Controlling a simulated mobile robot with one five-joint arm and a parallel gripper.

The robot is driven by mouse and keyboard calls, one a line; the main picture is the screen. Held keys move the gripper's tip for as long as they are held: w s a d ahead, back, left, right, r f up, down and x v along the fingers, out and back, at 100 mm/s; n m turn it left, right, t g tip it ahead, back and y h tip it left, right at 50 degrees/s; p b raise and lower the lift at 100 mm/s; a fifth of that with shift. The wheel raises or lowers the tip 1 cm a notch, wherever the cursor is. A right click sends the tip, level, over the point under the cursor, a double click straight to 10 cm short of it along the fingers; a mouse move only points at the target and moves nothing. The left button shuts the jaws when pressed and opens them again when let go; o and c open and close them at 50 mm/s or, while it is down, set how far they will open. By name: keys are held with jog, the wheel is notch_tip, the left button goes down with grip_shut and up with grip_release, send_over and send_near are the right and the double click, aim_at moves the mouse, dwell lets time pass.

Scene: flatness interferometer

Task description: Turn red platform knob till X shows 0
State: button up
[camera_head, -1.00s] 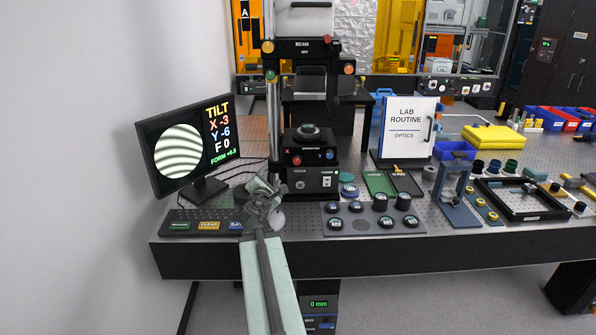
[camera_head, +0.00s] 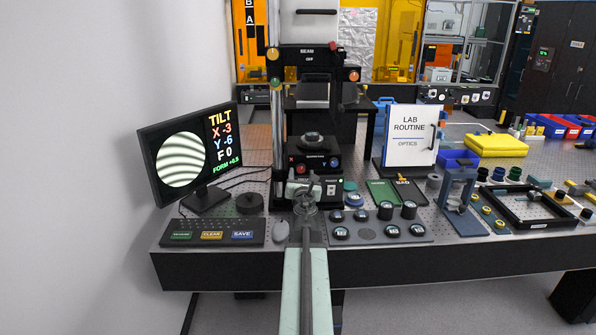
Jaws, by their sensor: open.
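The monitor (camera_head: 181,160) at left shows striped fringes and the readout TILT, X -3, Y -6, F 0. The black interferometer (camera_head: 311,146) stands behind my arm. Its platform block carries a red knob (camera_head: 300,166) beside the X mark at left and a blue knob (camera_head: 333,162) by the Y mark at right. My gripper (camera_head: 303,188) is open, just in front of and below the red knob, and looks apart from it. My gripper hides part of the lower front panel.
A tray of round pieces (camera_head: 366,234), a green pad (camera_head: 382,191) and a LAB ROUTINE sign (camera_head: 408,137) are at right. The table's front edge (camera_head: 450,254) runs below.

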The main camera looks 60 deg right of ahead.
aim_at(300, 169)
jog(key=x, duration=0.3)
jog(key=shift+s+d, duration=0.1)
grip_shut()
jog(key=shift+w, duration=0.3)
jog(key=shift+s, duration=0.1)
jog(key=shift+a+f, duration=0.1)
jog(key=shift+a, duration=0.15)
jog(key=shift+m, duration=0.3)
jog(key=shift+m, duration=3.1)
